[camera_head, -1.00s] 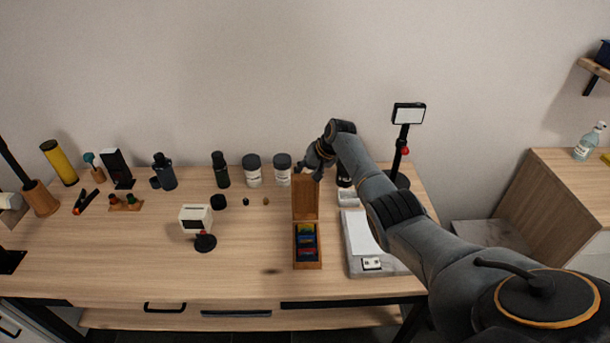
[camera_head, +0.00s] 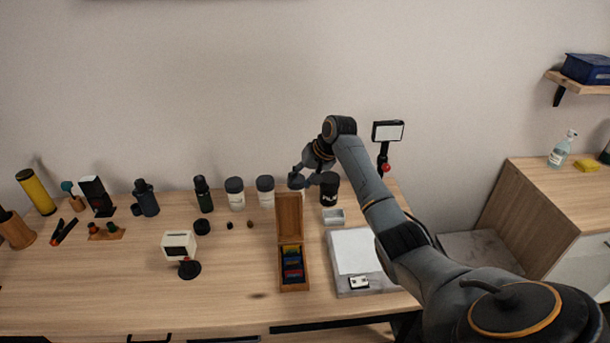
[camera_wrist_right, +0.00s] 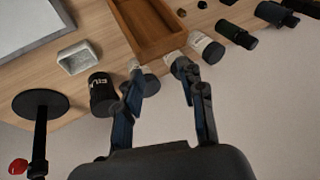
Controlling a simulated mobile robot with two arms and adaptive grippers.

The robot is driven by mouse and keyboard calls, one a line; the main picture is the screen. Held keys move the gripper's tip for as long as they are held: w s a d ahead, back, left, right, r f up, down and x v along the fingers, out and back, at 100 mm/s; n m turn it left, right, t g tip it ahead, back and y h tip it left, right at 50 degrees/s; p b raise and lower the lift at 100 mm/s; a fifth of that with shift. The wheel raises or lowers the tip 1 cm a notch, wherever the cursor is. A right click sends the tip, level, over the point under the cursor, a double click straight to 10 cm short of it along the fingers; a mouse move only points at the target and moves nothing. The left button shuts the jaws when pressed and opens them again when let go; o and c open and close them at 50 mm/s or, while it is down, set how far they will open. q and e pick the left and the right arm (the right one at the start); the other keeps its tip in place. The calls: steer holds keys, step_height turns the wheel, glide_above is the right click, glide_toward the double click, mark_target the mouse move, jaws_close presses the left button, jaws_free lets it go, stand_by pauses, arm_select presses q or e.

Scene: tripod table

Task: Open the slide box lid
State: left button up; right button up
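The wooden slide box (camera_head: 293,287) stands on the table, left of the grey light panel. Its lid (camera_head: 290,217) is swung up and stands upright at the back edge. Several coloured slides (camera_head: 292,262) show inside. My right gripper (camera_head: 302,181) is at the upper right of the lid's top edge, seemingly empty. In the right wrist view, its two fingers (camera_wrist_right: 155,72) are spread apart, with the wooden box part (camera_wrist_right: 150,28) beyond them. I cannot tell whether a fingertip touches the lid. My left gripper is in neither current view.
White jars (camera_head: 265,191) stand behind the box to the left, and a black film canister (camera_head: 329,190) to the right. The light panel (camera_head: 350,235) lies right of the box.

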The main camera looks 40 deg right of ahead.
steer(key=shift+v, duration=1.2)
